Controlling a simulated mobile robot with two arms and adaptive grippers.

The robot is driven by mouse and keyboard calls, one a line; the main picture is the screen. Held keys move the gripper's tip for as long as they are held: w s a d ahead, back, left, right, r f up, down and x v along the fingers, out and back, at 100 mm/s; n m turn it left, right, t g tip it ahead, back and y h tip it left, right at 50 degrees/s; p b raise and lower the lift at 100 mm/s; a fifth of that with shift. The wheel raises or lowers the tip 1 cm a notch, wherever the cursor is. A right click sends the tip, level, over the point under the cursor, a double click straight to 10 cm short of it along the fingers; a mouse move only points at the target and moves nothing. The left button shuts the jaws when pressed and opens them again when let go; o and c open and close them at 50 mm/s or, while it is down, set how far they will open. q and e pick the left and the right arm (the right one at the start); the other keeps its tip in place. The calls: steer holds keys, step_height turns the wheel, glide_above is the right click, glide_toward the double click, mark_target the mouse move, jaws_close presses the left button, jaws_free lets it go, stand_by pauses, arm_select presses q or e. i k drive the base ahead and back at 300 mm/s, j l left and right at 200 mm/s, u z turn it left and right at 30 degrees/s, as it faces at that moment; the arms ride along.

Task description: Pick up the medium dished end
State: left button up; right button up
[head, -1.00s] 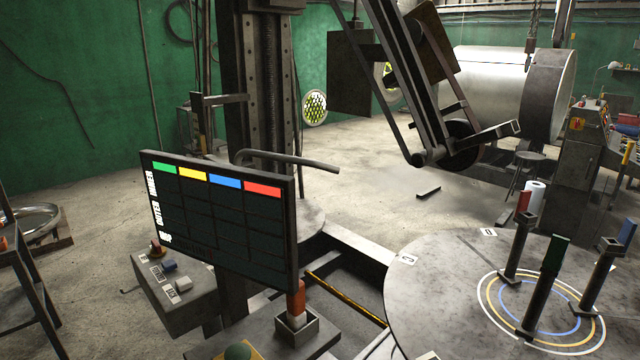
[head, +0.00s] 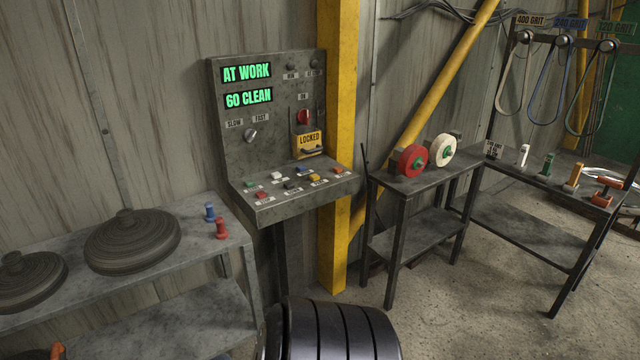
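Two round, grey, ringed domes with knobs on top lie on a grey metal bench at the left. The larger-looking dome (head: 132,242) is wholly in view. The other dome (head: 28,284) is cut off by the left edge. They look like lids or dished ends; I cannot tell whether either is the medium dished end. Neither of my grippers is in view.
The bench (head: 205,262) also holds a blue peg (head: 210,212) and a red peg (head: 221,229). A control panel (head: 270,130) reads "AT WORK" and "60 CLEAN". A dark table (head: 425,180) with red and white wheels stands right of the yellow post (head: 336,130).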

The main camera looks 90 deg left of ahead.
mark_target(131, 242)
steer(key=u, duration=3.95)
steer(key=i+l+u, duration=0.3)
steer(key=i+l, duration=0.45)
